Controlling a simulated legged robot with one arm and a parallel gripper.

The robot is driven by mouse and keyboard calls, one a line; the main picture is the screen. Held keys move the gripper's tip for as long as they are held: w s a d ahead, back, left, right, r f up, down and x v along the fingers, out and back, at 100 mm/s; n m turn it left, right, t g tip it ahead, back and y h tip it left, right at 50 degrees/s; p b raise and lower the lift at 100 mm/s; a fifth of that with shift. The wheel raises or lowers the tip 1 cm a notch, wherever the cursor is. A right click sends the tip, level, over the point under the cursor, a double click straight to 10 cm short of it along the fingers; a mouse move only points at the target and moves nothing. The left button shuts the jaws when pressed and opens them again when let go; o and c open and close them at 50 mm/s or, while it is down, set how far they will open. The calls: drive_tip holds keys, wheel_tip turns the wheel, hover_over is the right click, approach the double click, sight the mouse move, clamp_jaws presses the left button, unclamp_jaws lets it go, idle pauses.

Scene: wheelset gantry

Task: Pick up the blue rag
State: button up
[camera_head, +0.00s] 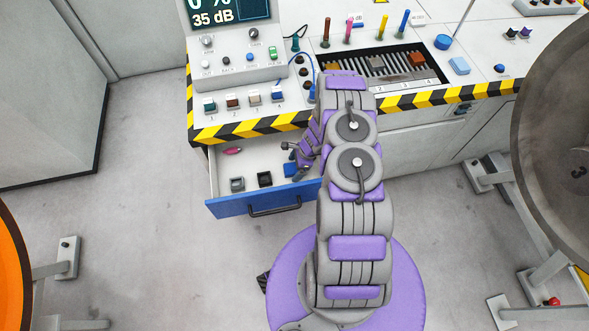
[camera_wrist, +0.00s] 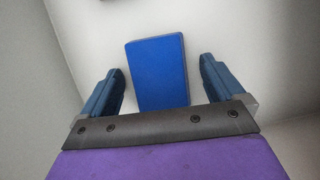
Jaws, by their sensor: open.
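The blue rag (camera_wrist: 157,72) shows in the wrist view as a flat, bright blue rectangle on the pale drawer floor. It lies between and slightly beyond the two dark blue fingers of my gripper (camera_wrist: 160,75), with a visible gap on each side. In the head view the rag (camera_head: 291,169) is partly visible at the right end of the open drawer, and my gripper (camera_head: 291,158) reaches down over it. My gripper is open and holds nothing. My arm hides the drawer's right side.
The open drawer (camera_head: 228,208) has a blue front with a dark handle. Inside lie a pink item (camera_head: 232,151), a grey block (camera_head: 237,184) and a black block (camera_head: 264,179). The striped bench edge (camera_head: 238,131) overhangs the drawer's back. A drawer wall stands close in the wrist view.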

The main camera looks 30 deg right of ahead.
drive_tip(key=shift+c, duration=0.2)
drive_tip(key=c, duration=1)
wheel_tip(320, 180, up, 10)
drive_tip(key=shift+r+p, duration=0.1)
drive_tip(key=shift+p, duration=1.1)
drive_tip(key=shift+c, duration=0.8)
